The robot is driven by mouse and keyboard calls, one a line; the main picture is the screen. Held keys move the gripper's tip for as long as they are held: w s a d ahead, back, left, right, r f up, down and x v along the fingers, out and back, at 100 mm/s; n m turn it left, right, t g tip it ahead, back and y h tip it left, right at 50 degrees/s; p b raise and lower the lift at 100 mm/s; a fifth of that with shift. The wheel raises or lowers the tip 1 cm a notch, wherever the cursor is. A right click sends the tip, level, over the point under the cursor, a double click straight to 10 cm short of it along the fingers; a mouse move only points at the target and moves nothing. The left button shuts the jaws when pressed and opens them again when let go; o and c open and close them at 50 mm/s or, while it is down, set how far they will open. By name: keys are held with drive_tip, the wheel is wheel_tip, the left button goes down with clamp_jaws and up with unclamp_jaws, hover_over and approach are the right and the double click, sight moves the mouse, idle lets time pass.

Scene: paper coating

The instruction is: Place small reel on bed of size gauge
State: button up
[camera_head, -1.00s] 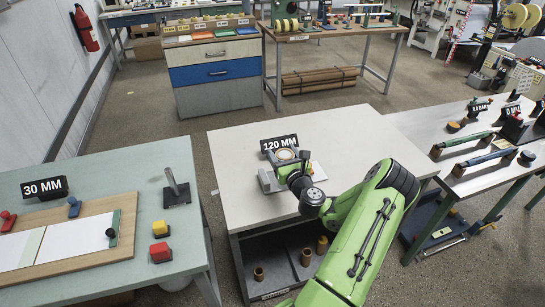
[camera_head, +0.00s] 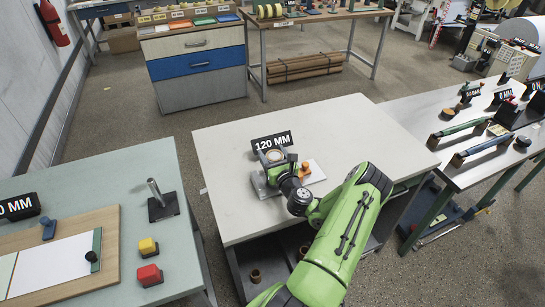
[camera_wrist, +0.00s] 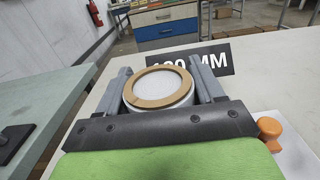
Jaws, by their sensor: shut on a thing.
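The small reel (camera_wrist: 160,88), a short white roll with a brown ring on top, sits between the two grey fingers of my gripper (camera_wrist: 160,90). The gripper is shut on it. In the head view the reel (camera_head: 277,156) shows at the gripper's far end, just in front of the black "120 MM" sign (camera_head: 271,143). A grey metal piece (camera_head: 259,185), perhaps part of the size gauge, lies on the light table beside my gripper. My gripper hides most of what is under the reel, so I cannot tell whether the reel touches a bed.
An orange knob (camera_head: 305,168) stands on a white plate (camera_head: 316,172) just right of my gripper. The light tabletop (camera_head: 225,150) is otherwise mostly clear. A green-topped table (camera_head: 150,180) with a board and coloured blocks is at left; a metal bench with tools is at right.

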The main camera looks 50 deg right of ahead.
drive_tip(key=shift+f, duration=0.1)
drive_tip(key=o, duration=1.3)
drive_tip(key=shift+o, duration=0.4)
